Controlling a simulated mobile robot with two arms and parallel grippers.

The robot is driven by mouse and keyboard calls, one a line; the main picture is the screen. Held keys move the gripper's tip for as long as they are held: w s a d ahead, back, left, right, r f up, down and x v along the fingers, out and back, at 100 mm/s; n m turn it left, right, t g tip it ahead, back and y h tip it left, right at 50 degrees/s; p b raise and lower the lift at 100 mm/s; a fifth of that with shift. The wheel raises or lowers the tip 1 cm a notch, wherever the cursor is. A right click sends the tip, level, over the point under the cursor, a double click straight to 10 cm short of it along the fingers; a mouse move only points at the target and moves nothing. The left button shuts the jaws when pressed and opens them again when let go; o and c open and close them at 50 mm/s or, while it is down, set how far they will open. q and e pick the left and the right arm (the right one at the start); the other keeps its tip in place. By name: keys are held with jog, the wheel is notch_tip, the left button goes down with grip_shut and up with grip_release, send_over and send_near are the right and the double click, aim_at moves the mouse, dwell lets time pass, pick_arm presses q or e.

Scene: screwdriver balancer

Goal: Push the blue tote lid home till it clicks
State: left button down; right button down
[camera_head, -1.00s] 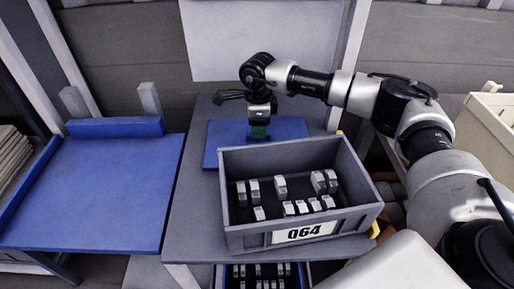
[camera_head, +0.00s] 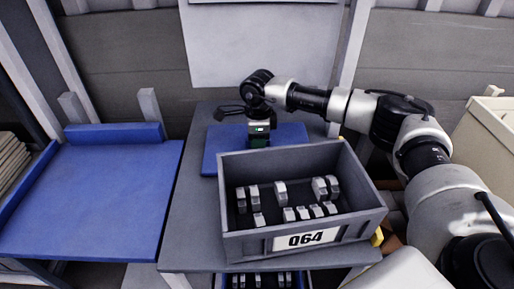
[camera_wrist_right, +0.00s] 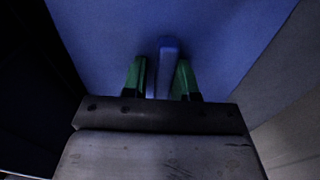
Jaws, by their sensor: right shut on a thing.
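The blue tote lid (camera_head: 216,150) lies flat on the grey bench behind the grey tote. My right gripper (camera_head: 259,141) points down over the lid's middle, behind the tote's back wall. In the right wrist view, its green fingertips (camera_wrist_right: 164,82) are shut on a narrow upright blue handle (camera_wrist_right: 168,50) that stands on the lid (camera_wrist_right: 225,50). The tote hides the lid's front edge. I cannot tell whether the lid is fully seated. My left gripper is not in view.
The grey tote (camera_head: 240,245), labelled 064, holds several light metal parts and stands close in front of the lid. The grey bench (camera_head: 190,225) is clear to the left. A blue-topped table (camera_head: 90,200) stands left. A cream bin (camera_head: 490,125) stands right.

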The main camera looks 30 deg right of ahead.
jog(key=shift+s+f, duration=0.2)
jog(key=shift+f, duration=0.15)
jog(key=shift+w+r+p, duration=0.15)
jog(key=shift+r+p, duration=0.6)
jog(key=shift+r, duration=0.1)
jog(key=shift+r+p, duration=1.7)
jog(key=shift+r, duration=1.05)
jog(key=shift+w, duration=0.1)
